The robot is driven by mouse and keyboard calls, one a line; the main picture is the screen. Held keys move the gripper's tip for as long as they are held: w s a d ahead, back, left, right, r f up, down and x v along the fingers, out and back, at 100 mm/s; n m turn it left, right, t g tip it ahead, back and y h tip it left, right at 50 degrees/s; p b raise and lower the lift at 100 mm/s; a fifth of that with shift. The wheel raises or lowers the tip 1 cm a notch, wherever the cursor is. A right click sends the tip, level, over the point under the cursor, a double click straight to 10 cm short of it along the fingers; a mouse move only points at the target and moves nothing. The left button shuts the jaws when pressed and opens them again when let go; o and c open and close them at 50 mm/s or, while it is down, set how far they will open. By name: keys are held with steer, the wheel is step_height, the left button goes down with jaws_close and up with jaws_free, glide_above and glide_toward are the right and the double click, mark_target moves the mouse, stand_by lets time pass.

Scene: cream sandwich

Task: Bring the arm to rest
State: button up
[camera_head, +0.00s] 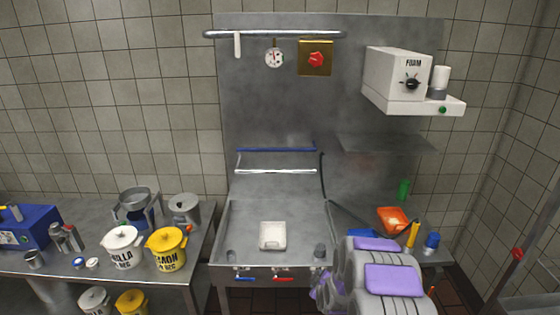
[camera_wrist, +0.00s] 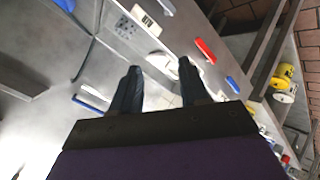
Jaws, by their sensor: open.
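My arm (camera_head: 380,275), grey with purple pads, shows at the lower right of the head view, in front of the right part of the steel sink unit. My gripper (camera_wrist: 159,68) shows in the wrist view as two dark fingers spread apart. No object is between them that I can see held. In the head view the fingers are hidden or too unclear to make out.
A left counter (camera_head: 200,250) holds a white pot (camera_head: 122,247), a yellow pot (camera_head: 166,248) and a blue box (camera_head: 28,227). A white foam dispenser (camera_head: 398,80) hangs at upper right. An orange dish (camera_head: 392,219), green bottle (camera_head: 403,189) and blue-capped item (camera_head: 432,241) stand near my arm.

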steer(key=s+r+m+g+b, duration=0.1)
steer(key=s+r+m+g, duration=0.2)
steer(key=s+r, duration=0.6)
steer(key=s+r+m+g+b, duration=0.25)
steer(key=s+r, duration=0.45)
steer(key=s, duration=0.4)
steer(key=s+r+m+g, duration=0.2)
steer(key=s+r+g, duration=0.1)
steer(key=s, duration=1.2)
steer(key=s+r+m+g+b, duration=0.1)
steer(key=s+r+m+g, duration=0.2)
steer(key=s, duration=1.2)
steer(key=shift+s+d+r+m+g+h, duration=0.15)
steer(key=shift+s+r+m+g+h, duration=0.2)
steer(key=shift+r, duration=0.25)
